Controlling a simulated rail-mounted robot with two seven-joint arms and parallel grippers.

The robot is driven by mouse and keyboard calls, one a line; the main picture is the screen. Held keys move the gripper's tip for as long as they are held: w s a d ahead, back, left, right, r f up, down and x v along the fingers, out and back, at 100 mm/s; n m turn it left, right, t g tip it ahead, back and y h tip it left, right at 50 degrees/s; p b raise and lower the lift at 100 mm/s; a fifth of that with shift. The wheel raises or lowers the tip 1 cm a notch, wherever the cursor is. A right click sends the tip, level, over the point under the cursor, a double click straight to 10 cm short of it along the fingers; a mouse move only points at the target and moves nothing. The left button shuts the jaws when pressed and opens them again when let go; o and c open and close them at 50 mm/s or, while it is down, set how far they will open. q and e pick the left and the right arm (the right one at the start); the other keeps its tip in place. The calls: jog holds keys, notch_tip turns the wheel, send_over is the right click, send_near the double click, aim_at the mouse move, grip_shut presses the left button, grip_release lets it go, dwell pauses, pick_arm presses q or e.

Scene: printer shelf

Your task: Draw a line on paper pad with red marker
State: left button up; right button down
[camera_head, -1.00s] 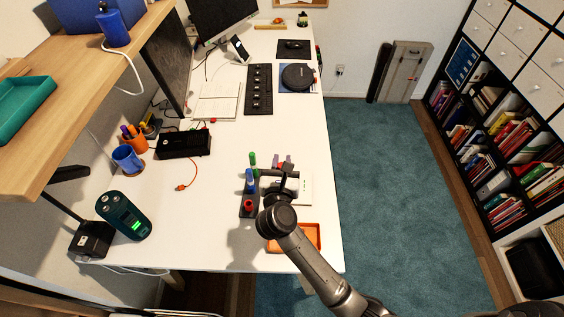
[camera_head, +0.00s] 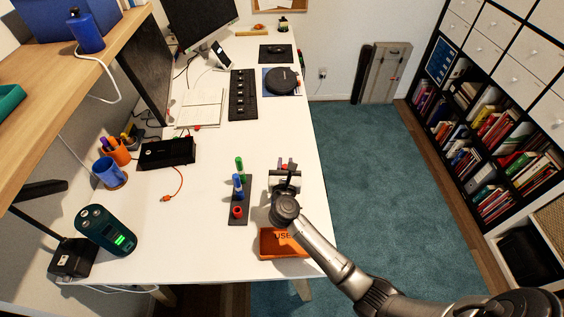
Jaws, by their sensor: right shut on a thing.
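My right gripper (camera_head: 286,168) is over the white desk, just right of a dark marker rack (camera_head: 238,197). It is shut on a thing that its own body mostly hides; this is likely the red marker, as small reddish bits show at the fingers. The rack holds a green marker (camera_head: 239,166) and a blue marker (camera_head: 238,184) upright, with a short red piece (camera_head: 237,212) in the front place. Whether the tip touches paper is hidden. My left gripper is not in view.
An orange tray (camera_head: 269,250) with lettering lies at the desk's front edge, close under my right arm. A black box (camera_head: 166,152), blue cup (camera_head: 109,173) and green-lit device (camera_head: 106,231) stand left. An open notebook (camera_head: 201,107) lies farther back.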

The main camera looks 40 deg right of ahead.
jog(key=shift+w+a+f, duration=0.1)
jog(key=shift+w+a, duration=0.05)
jog(key=shift+a, duration=0.05)
notch_tip(320, 180, down, 5)
jog(key=b, duration=0.4)
jog(key=shift+b, duration=0.4)
dwell(0.7)
jog(key=shift+f+b, duration=0.3)
jog(key=shift+f, duration=0.05)
jog(key=shift+w+d, duration=0.3)
jog(key=shift+w, duration=0.05)
dwell(0.6)
jog(key=shift+w+d, duration=0.4)
jog(key=shift+w, duration=0.05)
dwell(0.3)
